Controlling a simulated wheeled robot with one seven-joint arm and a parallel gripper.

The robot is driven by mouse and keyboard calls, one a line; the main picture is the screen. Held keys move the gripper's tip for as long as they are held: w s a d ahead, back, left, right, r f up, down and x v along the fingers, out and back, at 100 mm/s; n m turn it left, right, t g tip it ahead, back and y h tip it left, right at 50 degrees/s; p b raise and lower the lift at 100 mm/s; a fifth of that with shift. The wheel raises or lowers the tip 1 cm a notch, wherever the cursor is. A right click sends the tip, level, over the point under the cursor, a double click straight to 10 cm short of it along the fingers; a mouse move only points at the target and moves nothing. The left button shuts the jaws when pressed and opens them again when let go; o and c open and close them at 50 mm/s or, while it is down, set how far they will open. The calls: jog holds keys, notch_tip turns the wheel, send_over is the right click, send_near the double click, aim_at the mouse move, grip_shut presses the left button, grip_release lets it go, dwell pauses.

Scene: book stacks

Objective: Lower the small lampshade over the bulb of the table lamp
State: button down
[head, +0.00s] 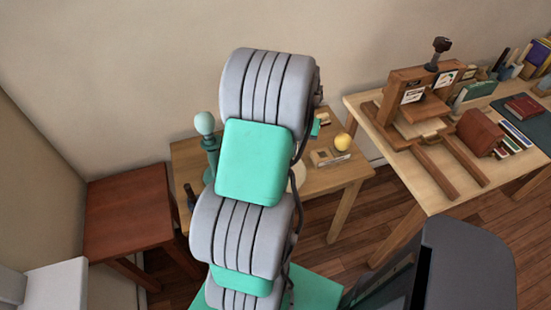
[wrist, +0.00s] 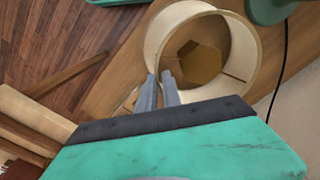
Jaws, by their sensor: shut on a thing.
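The small lampshade (wrist: 243,50) is a cream, open ring in the wrist view. My gripper (wrist: 165,78) is shut on its near wall, with the fingers pinching the rim. In the head view my arm hides the gripper and most of the shade; a pale sliver of it (head: 298,177) shows beside the arm. The table lamp (head: 211,155) stands upright at the left of the small table, with a green stem and a bare pale bulb (head: 204,123). Its green base (wrist: 268,9) shows at the top of the wrist view, beyond the shade and apart from it.
The small wooden table (head: 345,175) also holds a yellow round object (head: 342,142) and a small wooden item (head: 325,157). A red-brown table (head: 125,212) stands left; a book-press workbench (head: 400,190) right.

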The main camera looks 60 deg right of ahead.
jog(key=shift+f, duration=0.1)
notch_tip(320, 180, up, 9)
jog(key=p, duration=0.6)
dwell(1.1)
